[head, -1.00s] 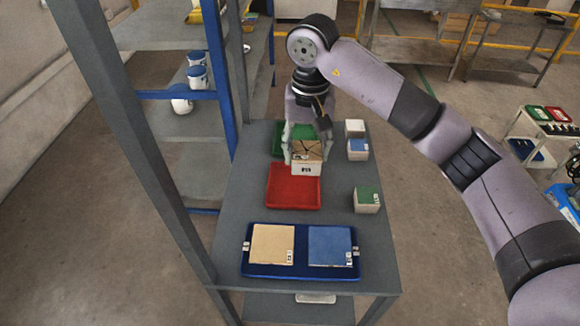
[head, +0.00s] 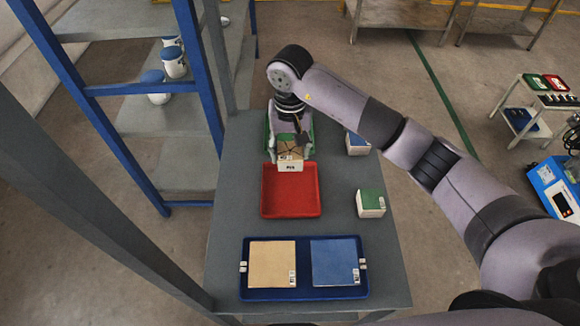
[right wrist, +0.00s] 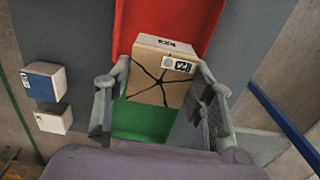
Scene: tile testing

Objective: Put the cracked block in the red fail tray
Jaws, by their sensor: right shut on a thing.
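The cracked block (head: 289,155) is tan with dark crack lines on top and a pale labelled side. My right gripper (head: 290,149) is shut on it, with one finger on each side, as the right wrist view also shows for the block (right wrist: 158,82) and gripper (right wrist: 160,98). The red fail tray (head: 291,213) looks empty, on the table just in front of the block. In the head view the block overlaps the tray's far edge; its height above is hard to judge. The left gripper is not in view.
A green tray (right wrist: 138,120) lies behind the red one, partly hidden by my gripper. A green-topped block (head: 370,203) and a blue-topped block (head: 357,144) stand on the right. A blue tray (head: 303,294) with two tiles lies in front. A rack post (head: 197,80) stands left.

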